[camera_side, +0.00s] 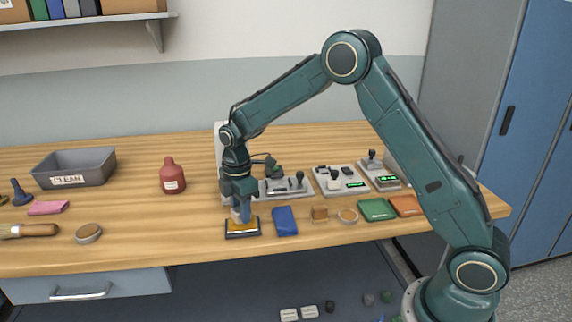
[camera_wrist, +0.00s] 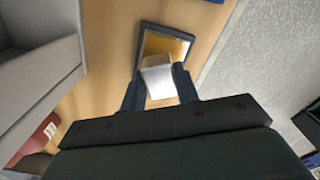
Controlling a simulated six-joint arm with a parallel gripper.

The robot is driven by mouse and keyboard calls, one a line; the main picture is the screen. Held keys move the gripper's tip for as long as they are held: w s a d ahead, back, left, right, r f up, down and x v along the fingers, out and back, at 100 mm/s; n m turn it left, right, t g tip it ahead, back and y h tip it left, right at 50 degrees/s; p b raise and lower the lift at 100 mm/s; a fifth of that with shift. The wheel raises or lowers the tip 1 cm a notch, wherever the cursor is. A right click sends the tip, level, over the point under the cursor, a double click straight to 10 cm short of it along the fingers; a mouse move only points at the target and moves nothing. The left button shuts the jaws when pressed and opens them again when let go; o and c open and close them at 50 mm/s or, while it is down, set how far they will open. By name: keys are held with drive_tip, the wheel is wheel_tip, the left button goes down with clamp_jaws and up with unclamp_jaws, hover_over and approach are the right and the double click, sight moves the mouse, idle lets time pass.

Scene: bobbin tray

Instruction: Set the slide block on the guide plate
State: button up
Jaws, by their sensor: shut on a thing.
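The guide plate (camera_side: 243,234) is a dark-framed plate with a brass-yellow face, flat near the table's front edge. It also shows in the wrist view (camera_wrist: 178,46). My gripper (camera_side: 239,207) points down over it. In the wrist view my gripper (camera_wrist: 160,90) is shut on the slide block (camera_wrist: 158,78), a pale silver-grey block held between the two dark fingers. The block overlaps the plate's face in that view. In the side view the block is small and partly hidden by the fingers, and I cannot tell whether it touches the plate.
A blue pad (camera_side: 285,221) lies just right of the plate. A red bottle (camera_side: 172,178) and a grey CLEAN bin (camera_side: 75,167) stand left. Devices with knobs (camera_side: 340,181) stand behind.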

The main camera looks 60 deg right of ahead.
drive_tip(key=shift+f, duration=0.65)
idle(0.4)
drive_tip(key=o, duration=1.1)
drive_tip(key=shift+r, duration=0.1)
wheel_tip(320, 180, up, 14)
drive_tip(key=shift+f, duration=0.15)
drive_tip(key=shift+s, duration=0.1)
